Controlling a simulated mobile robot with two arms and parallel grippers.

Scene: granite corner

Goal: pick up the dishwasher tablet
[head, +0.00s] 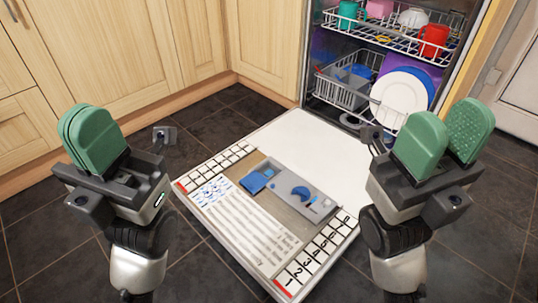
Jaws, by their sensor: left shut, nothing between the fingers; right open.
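The dishwasher's open door (322,145) lies flat in front of me, with a grey detergent dispenser (285,176) set in its inner face. A blue flap or block (257,180) is at the dispenser's left end. A blue crescent mark (300,193) and a small blue-and-white piece (314,200) show to its right. I cannot tell for sure which of these is the dishwasher tablet. My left gripper (90,138), with green fingers, is shut and empty, left of the door. My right gripper (446,138) is open and empty, above and right of the door.
The upper rack (395,40) holds a red mug (434,41), a teal mug (347,14) and a white bowl (413,18). The lower rack (345,92) holds white plates (400,92). Wooden cabinets (90,60) stand at left. Dark floor tiles (215,262) are clear.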

